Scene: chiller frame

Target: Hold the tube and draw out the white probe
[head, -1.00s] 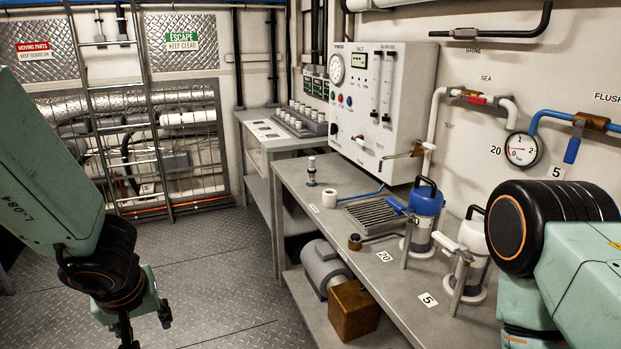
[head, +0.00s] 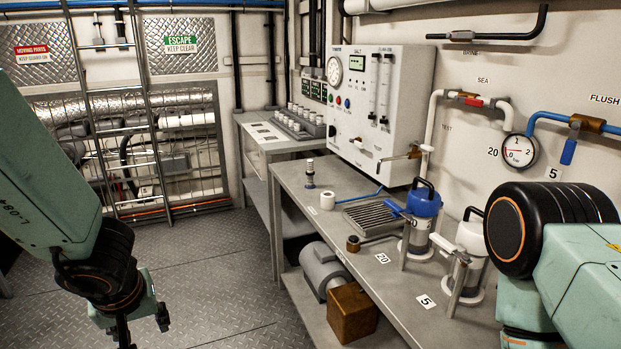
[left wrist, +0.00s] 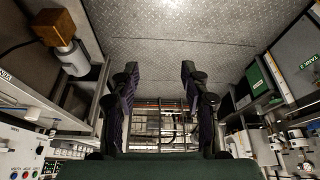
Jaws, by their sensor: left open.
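A small upright tube (head: 310,174) with a pale, banded top stands on the near grey bench; I cannot tell the probe apart from it at this size. A short white ring-like piece (head: 327,201) lies beside it, by a thin blue line. My left gripper (head: 143,325) hangs low over the floor at the left, well away from the bench. In the left wrist view its two dark fingers (left wrist: 160,72) stand wide apart with nothing between them. My right arm enters at the right edge, and its gripper is out of the picture.
The bench (head: 290,185) also carries a drain grille (head: 372,214), a blue-topped canister (head: 422,208) and a white-topped canister (head: 470,240). A control panel (head: 375,100) hangs behind. A brown box (head: 352,312) sits below. The floor (head: 215,265) left of the bench is clear.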

